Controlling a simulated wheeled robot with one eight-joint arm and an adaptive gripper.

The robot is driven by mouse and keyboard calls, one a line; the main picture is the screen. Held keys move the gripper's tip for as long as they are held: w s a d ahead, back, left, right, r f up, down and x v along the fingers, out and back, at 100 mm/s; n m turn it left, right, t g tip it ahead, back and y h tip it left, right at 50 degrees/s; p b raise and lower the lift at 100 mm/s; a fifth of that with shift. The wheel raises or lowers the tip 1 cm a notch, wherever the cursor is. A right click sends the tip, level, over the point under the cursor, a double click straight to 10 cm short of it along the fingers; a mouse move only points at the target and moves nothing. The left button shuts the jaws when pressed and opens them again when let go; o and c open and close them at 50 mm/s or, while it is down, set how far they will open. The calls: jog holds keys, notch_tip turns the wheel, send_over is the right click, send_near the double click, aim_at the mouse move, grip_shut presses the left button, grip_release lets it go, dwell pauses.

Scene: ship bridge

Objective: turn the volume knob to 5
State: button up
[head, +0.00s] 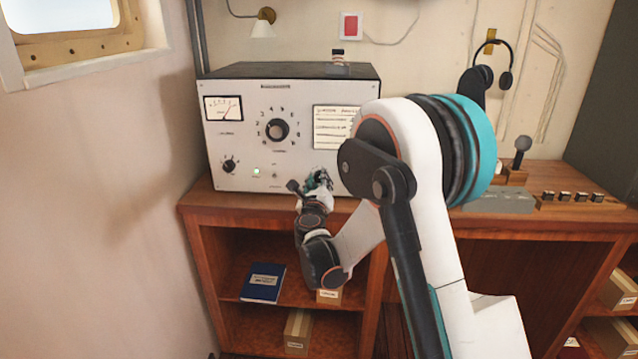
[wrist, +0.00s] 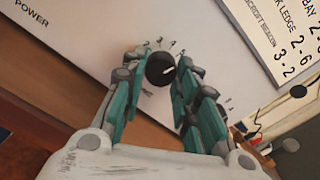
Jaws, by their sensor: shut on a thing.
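The volume knob (wrist: 160,69) is a small dark round knob with a white pointer mark, on the pale front panel of the radio set (head: 235,165). Small scale numbers ring it, and part of its label shows below. The scale is too small and tilted to read the setting surely. My gripper (wrist: 161,62) has its teal fingers on either side of the knob, closed on it. In the head view my gripper (head: 318,183) is at the lower right of the panel and hides the knob.
A large tuning knob (head: 277,130) is at the panel's middle and a smaller power knob (head: 229,165) at its lower left. A paper card (head: 337,127) is above my gripper. The wooden desk edge (head: 250,197) runs just below.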

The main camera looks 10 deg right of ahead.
jog(key=shift+s, duration=0.1)
jog(key=o, duration=1.1)
jog(key=shift+f, duration=0.1)
jog(key=shift+c, duration=0.2)
jog(key=v, duration=1.2)
